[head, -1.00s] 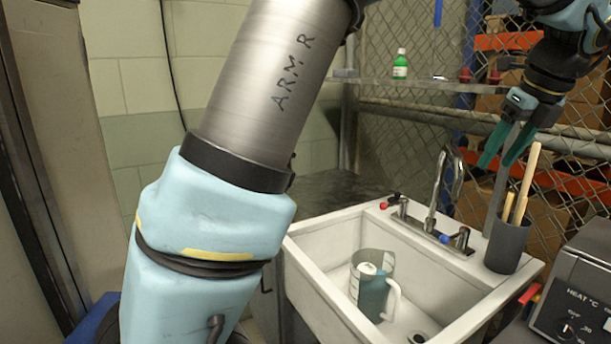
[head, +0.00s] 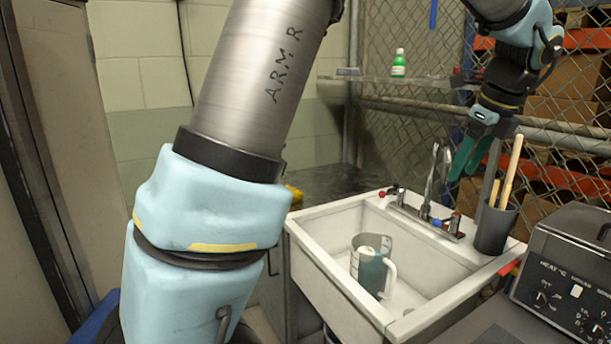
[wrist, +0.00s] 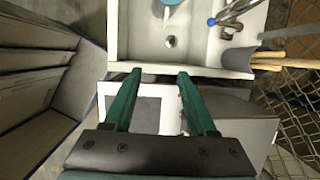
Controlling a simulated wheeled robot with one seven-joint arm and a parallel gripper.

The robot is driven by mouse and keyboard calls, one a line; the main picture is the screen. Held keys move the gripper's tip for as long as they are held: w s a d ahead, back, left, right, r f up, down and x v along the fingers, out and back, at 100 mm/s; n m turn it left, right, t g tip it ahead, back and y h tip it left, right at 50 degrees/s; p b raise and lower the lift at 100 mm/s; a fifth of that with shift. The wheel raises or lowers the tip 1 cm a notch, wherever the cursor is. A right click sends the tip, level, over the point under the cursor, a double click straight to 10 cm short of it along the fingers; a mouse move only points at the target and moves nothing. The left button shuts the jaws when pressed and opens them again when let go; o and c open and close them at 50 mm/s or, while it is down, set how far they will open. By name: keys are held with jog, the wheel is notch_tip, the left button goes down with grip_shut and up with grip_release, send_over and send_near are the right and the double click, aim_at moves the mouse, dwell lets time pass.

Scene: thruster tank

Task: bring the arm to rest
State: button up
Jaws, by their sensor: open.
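My gripper (head: 475,158) is at the upper right of the head view, with its green fingers apart and nothing between them.
A white sink (head: 330,262) holds a measuring jug (head: 370,265). A tap (head: 432,185) and a dark holder (head: 494,230) with wooden handles stand at its back.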

jog(key=w+a+f+n+g, duration=0.1)
jog(key=a+f+n, duration=0.2)
jog(key=a+n, duration=0.35)
jog(key=w+a+f+n, duration=0.1)
jog(key=a+f+n, duration=0.3)
jog(key=a, duration=0.5)
jog(key=w+a+f+n+g, duration=0.1)
jog(key=a+f+n, duration=0.2)
jog(key=a+n, duration=0.3)
jog(key=s+a+f+n, duration=0.3)
jog(key=a+n, duration=0.3)
jog(key=a, duration=0.2)
jog(key=s+a+f+n+h, duration=0.1)
jog(key=s+a+f+n, duration=0.2)
jog(key=a+n, duration=0.3)
jog(key=shift+s+a+f+n, duration=0.2)
jog(key=shift+s+a+n, duration=0.25)
jog(key=shift+a, duration=0.45)
